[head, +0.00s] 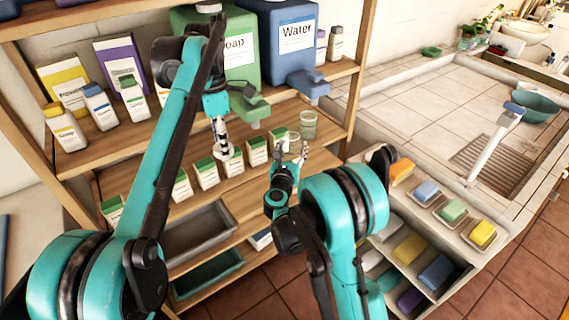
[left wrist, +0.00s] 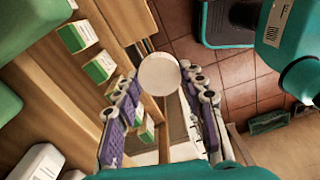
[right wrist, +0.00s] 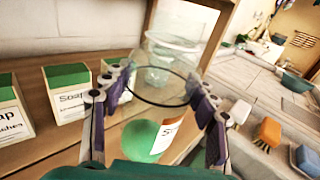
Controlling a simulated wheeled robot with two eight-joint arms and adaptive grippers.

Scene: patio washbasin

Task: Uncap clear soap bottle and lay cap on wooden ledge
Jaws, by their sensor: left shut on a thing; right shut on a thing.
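My left gripper (left wrist: 160,82) is shut on a round white cap (left wrist: 160,73), held at its fingertips. In the head view this gripper (head: 224,150) hangs in front of the shelf, left of my right gripper (head: 292,155), with the cap at its tip. My right gripper (right wrist: 162,82) is shut on the clear soap bottle, whose dark ring-shaped rim (right wrist: 160,103) shows between the fingertips. A green rounded shape with a white-and-orange label shows below the rim. I cannot tell whether it is part of the bottle. The cap and bottle are apart.
A clear glass jar (head: 307,126) stands on the wooden shelf behind my right gripper. Several green-topped soap cartons (head: 207,172) line the shelf. Green soap (head: 242,40) and blue water (head: 290,40) dispensers stand above. Sponges and a tiled basin (head: 430,110) lie to the right.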

